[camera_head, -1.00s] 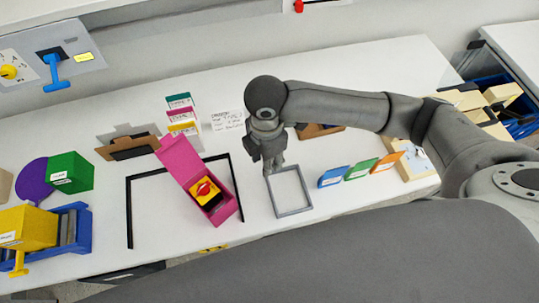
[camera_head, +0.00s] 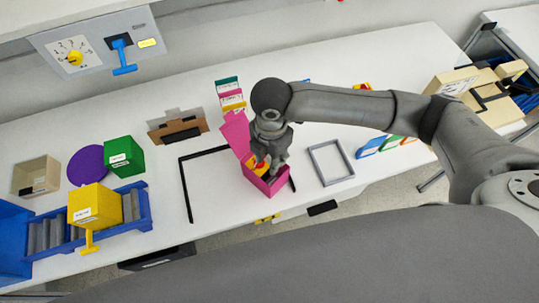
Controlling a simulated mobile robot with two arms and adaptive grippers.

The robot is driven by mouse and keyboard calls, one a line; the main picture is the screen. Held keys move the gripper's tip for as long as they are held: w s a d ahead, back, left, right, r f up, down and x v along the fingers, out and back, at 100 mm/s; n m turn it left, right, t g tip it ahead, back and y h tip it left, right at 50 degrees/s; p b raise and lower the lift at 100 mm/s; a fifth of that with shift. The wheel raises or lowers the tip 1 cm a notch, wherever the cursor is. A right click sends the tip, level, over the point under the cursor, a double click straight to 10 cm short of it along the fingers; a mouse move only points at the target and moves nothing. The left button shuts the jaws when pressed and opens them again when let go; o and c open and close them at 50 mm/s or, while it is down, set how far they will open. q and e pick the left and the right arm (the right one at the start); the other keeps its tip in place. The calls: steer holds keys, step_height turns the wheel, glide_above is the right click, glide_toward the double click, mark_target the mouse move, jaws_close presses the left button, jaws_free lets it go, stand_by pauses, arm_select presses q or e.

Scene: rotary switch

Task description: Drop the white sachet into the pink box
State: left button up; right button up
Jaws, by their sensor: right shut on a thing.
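The pink box (camera_head: 270,186) stands on the white table with its lid (camera_head: 236,132) tilted open at the back. A yellow block with a red part (camera_head: 253,168) sits inside it, partly covered by my gripper. My right gripper (camera_head: 273,170) points down at the box opening. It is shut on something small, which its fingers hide. I cannot make out the white sachet itself; none shows loose on the table. My left gripper is not in view.
A black open outline (camera_head: 186,190) surrounds the box's left side. An empty grey frame (camera_head: 313,162) lies to the right. Behind stand several coloured cards (camera_head: 232,102). A yellow cube (camera_head: 95,206) sits on a blue roller stand at left, near a green cube (camera_head: 124,156).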

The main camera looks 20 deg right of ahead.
steer(key=shift+a+r+p, duration=0.1)
steer(key=shift+r+p, duration=0.05)
steer(key=shift+p, duration=0.2)
arm_select(q)
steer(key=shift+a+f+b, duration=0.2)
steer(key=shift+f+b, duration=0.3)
steer(key=shift+b, duration=0.15)
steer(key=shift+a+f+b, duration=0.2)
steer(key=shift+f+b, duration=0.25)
steer(key=shift+b, duration=0.2)
arm_select(e)
step_height(320, 180, down, 7)
steer(key=o, duration=0.8)
steer(key=shift+c, duration=0.2)
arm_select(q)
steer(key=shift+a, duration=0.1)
